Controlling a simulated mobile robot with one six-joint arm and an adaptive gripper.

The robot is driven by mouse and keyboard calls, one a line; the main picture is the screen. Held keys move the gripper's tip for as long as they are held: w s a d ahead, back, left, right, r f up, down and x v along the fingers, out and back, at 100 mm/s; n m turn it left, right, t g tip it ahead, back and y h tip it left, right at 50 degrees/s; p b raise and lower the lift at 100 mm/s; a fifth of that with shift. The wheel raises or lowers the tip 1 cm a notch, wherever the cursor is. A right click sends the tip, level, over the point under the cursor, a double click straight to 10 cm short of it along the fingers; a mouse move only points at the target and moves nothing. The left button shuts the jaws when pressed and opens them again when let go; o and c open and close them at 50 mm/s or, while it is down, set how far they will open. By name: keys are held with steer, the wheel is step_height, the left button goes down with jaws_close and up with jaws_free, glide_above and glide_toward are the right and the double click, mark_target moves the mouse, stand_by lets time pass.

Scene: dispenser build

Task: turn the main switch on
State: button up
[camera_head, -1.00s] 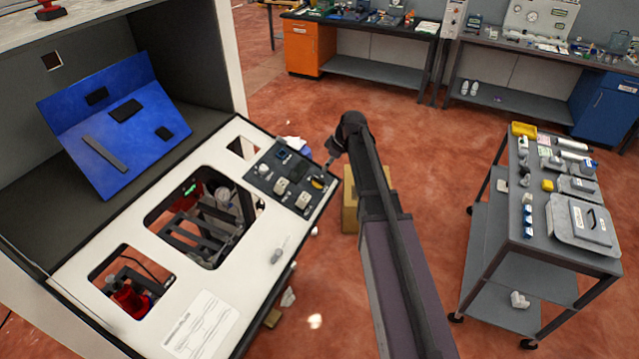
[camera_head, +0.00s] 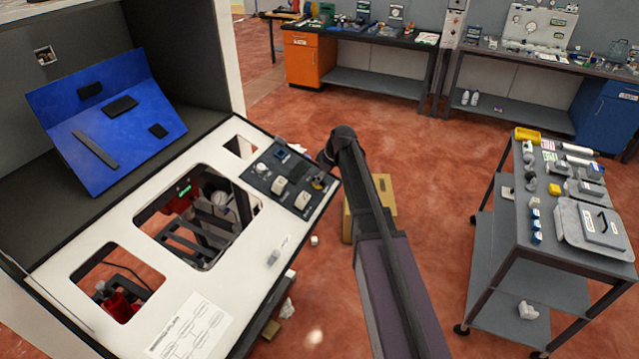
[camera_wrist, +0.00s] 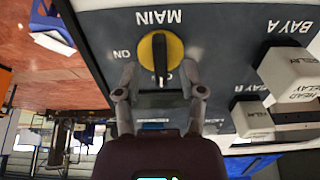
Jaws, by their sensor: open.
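The main switch is a round yellow knob with a black bar handle (camera_wrist: 160,52) on a dark panel, seen upside down in the wrist view. The handle lines up with a partly hidden label below it, while the "ON" label is to its left. In the head view the switch (camera_head: 318,184) is small at the panel's right end. My gripper (camera_wrist: 159,78) is open, with one finger on each side of the knob's lower part. I cannot tell whether the fingers touch it. In the head view, my gripper (camera_head: 326,162) is just above the switch, mostly hidden by my arm.
The white console top (camera_head: 120,235) has cut-outs. A blue stand (camera_head: 105,120) is behind it. A grey cart (camera_head: 560,240) stands at the right, with open floor between.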

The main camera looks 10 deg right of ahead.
steer(key=shift+a+f, duration=0.1)
steer(key=shift+f, duration=0.2)
jaws_close()
